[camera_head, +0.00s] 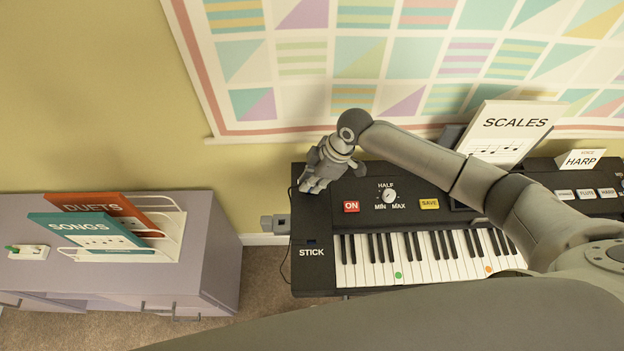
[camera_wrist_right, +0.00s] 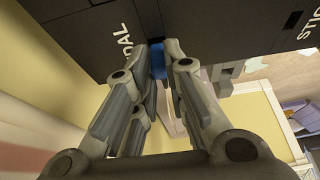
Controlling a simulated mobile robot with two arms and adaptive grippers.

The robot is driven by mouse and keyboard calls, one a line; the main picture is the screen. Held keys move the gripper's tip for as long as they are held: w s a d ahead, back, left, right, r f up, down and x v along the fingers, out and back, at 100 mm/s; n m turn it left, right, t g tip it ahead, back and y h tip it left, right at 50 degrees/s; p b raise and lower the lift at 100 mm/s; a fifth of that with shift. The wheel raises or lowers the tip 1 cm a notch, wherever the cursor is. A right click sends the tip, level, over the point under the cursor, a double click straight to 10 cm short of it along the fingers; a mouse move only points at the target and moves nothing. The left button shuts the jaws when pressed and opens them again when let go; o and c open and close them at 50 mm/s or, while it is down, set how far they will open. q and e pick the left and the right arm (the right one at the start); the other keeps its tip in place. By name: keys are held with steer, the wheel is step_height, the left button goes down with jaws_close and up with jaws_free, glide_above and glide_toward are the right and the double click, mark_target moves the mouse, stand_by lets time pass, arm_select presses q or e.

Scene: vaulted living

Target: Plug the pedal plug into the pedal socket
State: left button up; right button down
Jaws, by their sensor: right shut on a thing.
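My right gripper (camera_head: 312,184) is at the back left corner of the black keyboard (camera_head: 325,228). In the right wrist view its two fingers (camera_wrist_right: 158,56) are shut on a small blue piece, apparently the pedal plug (camera_wrist_right: 157,60). The blue piece is right at the keyboard's edge, beside a partly hidden white label ending in "DAL" (camera_wrist_right: 125,40). The pedal socket's opening is hidden, and I cannot tell whether the plug is inside it or only against it. In the head view the gripper hides the plug. My left gripper is not in view.
A grey block (camera_head: 275,224) sticks out of the keyboard's left side near the STICK label (camera_head: 311,253). A thin dark cable (camera_head: 283,268) hangs there. A lilac cabinet (camera_head: 215,255) stands left across a carpet gap. The SCALES card (camera_head: 510,130) stands behind the keyboard.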

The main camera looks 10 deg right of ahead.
steer(key=shift+f, duration=0.3)
stand_by(0.6)
steer(key=c, duration=1.4)
jaws_free()
steer(key=v, duration=1.2)
steer(key=shift+a, duration=0.1)
steer(key=shift+r, duration=0.1)
